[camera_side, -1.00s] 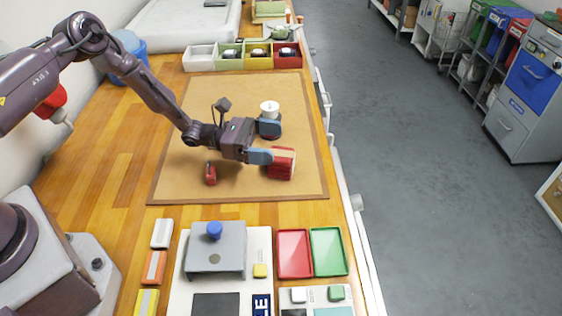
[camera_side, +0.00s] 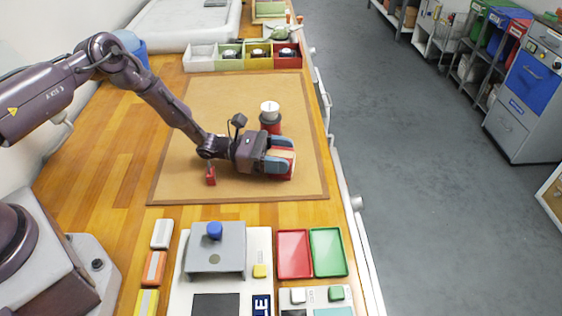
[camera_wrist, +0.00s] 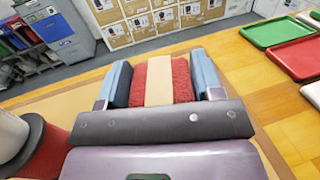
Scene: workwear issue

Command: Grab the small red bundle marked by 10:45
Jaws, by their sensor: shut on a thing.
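My gripper (camera_side: 279,158) is low over the tan mat (camera_side: 225,95), with its two blue-padded fingers closed on the sides of a red bundle (camera_side: 284,173) with a pale band. In the wrist view the red bundle (camera_wrist: 182,80) fills the space between the fingers (camera_wrist: 160,82), its pale band running down the middle. A small red object (camera_side: 211,176) stands on the mat to the left of the gripper, partly behind my wrist. A red thing with a white, dark-rimmed top (camera_side: 270,108) stands just behind the gripper. I cannot read any 10:45 marking.
Small bins (camera_side: 243,56) line the mat's far edge. A red tray (camera_side: 294,253) and a green tray (camera_side: 328,251) lie in front of the mat, beside a grey stand with a blue knob (camera_side: 215,231). The mat's far left and near strip are clear.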

